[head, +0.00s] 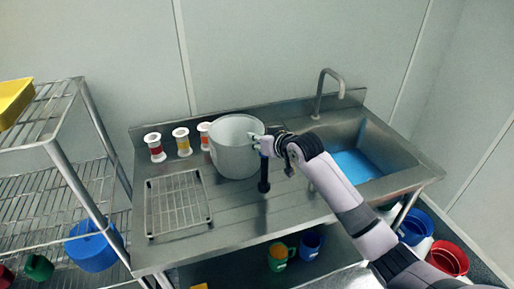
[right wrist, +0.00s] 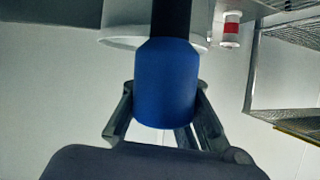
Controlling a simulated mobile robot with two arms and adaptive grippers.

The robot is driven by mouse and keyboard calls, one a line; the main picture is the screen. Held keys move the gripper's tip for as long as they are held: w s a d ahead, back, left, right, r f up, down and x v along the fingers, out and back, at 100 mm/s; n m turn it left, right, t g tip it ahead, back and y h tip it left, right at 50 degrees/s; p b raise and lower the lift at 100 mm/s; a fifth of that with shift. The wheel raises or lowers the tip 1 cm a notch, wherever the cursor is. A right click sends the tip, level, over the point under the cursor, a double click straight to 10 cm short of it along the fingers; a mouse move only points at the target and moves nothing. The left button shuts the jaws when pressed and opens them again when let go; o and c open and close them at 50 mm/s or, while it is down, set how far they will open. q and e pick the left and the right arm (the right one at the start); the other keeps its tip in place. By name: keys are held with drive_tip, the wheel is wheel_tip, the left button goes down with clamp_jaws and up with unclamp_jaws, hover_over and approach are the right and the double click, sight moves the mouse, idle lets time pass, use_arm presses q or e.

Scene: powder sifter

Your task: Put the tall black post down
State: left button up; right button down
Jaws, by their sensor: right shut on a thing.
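My right gripper (head: 264,143) is shut on the tall black post (head: 264,176). The post hangs upright over the steel counter, just in front and to the right of the big grey pot. In the right wrist view, the fingers (right wrist: 165,112) close around the post's thick blue end (right wrist: 166,85), and its black shaft runs on beyond it. Whether the post's lower end touches the counter, I cannot tell. My left gripper is not in view.
The grey pot (head: 234,160) stands on the counter (head: 232,205). Left of it are a wire rack (head: 178,203) and white jars with red (head: 155,147) and yellow (head: 182,141) bands. The sink (head: 355,165) and faucet (head: 322,95) are right. Bare counter lies in front of the pot.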

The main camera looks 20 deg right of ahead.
wheel_tip(320, 180, down, 4)
drive_tip(key=shift+r+p, duration=0.15)
drive_tip(key=shift+p, duration=0.15)
drive_tip(key=c, duration=1.5)
unclamp_jaws()
drive_tip(key=shift+c, duration=0.2)
drive_tip(key=b+v, duration=0.2)
drive_tip(key=v, duration=1)
